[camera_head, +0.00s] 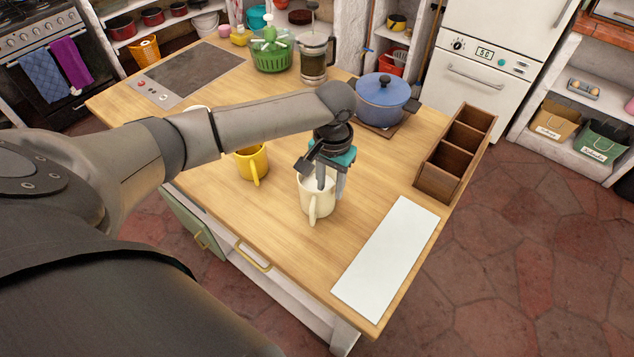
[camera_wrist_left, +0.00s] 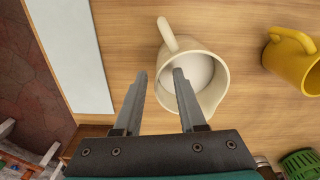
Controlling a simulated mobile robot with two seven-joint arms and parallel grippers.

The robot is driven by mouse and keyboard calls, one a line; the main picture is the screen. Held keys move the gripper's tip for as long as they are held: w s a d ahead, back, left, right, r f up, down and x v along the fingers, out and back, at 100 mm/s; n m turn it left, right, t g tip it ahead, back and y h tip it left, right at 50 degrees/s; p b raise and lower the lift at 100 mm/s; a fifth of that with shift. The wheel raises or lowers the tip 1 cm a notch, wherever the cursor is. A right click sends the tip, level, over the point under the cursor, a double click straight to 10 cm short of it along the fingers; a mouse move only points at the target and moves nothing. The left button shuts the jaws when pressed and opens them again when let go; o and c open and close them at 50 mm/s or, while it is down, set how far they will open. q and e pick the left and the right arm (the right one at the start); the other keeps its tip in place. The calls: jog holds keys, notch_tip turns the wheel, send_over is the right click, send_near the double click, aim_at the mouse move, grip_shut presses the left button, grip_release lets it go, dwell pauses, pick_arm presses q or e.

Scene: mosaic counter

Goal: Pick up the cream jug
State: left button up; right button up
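The cream jug (camera_head: 309,201) stands upright on the wooden counter, its handle toward the front in the head view. In the left wrist view the cream jug (camera_wrist_left: 221,85) shows from above, with its handle at the upper left and a pale inside. My left gripper (camera_head: 331,192) points down at the jug's right side. Its fingers are apart in the left wrist view (camera_wrist_left: 160,74). One finger overlaps the jug's opening and the other is outside its wall. I cannot tell whether either touches it. My right gripper is out of view.
A yellow mug (camera_head: 252,164) stands left of the jug. A white board (camera_head: 388,260) lies to the right front, with a wooden divided box (camera_head: 436,184) behind it. A blue pot (camera_head: 381,101), a coffee press (camera_head: 314,62) and a green basket (camera_head: 271,61) stand farther back.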

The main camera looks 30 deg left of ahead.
pick_arm(q)
send_over(330, 213)
notch_tip(330, 213, down, 5)
jog(key=shift+w+r, duration=0.1)
jog(key=shift+w, duration=0.05)
grip_shut()
jog(key=shift+d, duration=0.1)
dwell(1.3)
